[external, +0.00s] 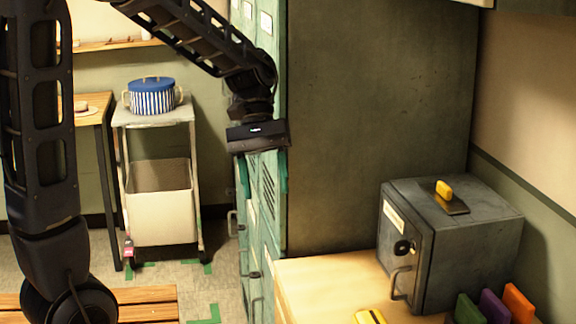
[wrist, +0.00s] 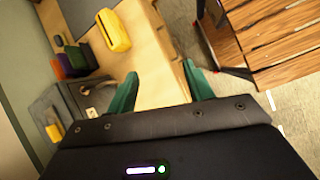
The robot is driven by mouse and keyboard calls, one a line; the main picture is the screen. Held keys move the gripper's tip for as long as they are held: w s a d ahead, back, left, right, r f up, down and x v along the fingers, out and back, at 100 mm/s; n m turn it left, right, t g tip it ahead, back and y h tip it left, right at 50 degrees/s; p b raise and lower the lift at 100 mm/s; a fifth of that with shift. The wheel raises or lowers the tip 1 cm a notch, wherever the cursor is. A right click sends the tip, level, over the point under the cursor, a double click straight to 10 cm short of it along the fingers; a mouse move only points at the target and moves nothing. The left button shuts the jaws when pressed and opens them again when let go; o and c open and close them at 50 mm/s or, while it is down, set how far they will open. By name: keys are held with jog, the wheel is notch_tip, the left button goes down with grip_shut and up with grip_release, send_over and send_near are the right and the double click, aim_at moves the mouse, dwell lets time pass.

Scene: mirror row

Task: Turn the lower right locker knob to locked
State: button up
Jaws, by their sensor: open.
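The green lockers (external: 262,230) stand in a tall bank in the middle of the external view, seen at a steep angle. Dark handles or latches show on their doors, one low down (external: 254,275). I cannot tell which of these fittings is the lower right knob or which way it is turned. My gripper (external: 263,178) hangs pointing down close to the locker fronts, its green fingers apart and empty. In the wrist view my gripper (wrist: 160,88) is open with nothing between the fingers, and no locker knob is visible there.
A wooden counter (external: 310,275) right of the lockers holds a grey safe (external: 470,250), a yellow object (external: 370,316) and several coloured upright items. A cart (external: 158,115) with a blue striped pot (external: 152,95) stands left. A slatted wooden surface (external: 145,304) is at lower left.

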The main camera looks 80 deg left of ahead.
jog(key=w+a+f+n+t+h, duration=0.1)
jog(key=a+f+n+t+h, duration=0.2)
jog(key=a+f, duration=0.5)
jog(key=n+t+y, duration=0.9)
jog(key=n+t, duration=0.6)
jog(key=n, duration=0.4)
send_near(262, 280)
jog(key=w+d+r, duration=0.1)
jog(key=w+r, duration=0.1)
jog(key=w, duration=0.3)
jog(key=shift+w+d, duration=0.15)
jog(key=shift+w, duration=0.2)
jog(key=c, duration=1)
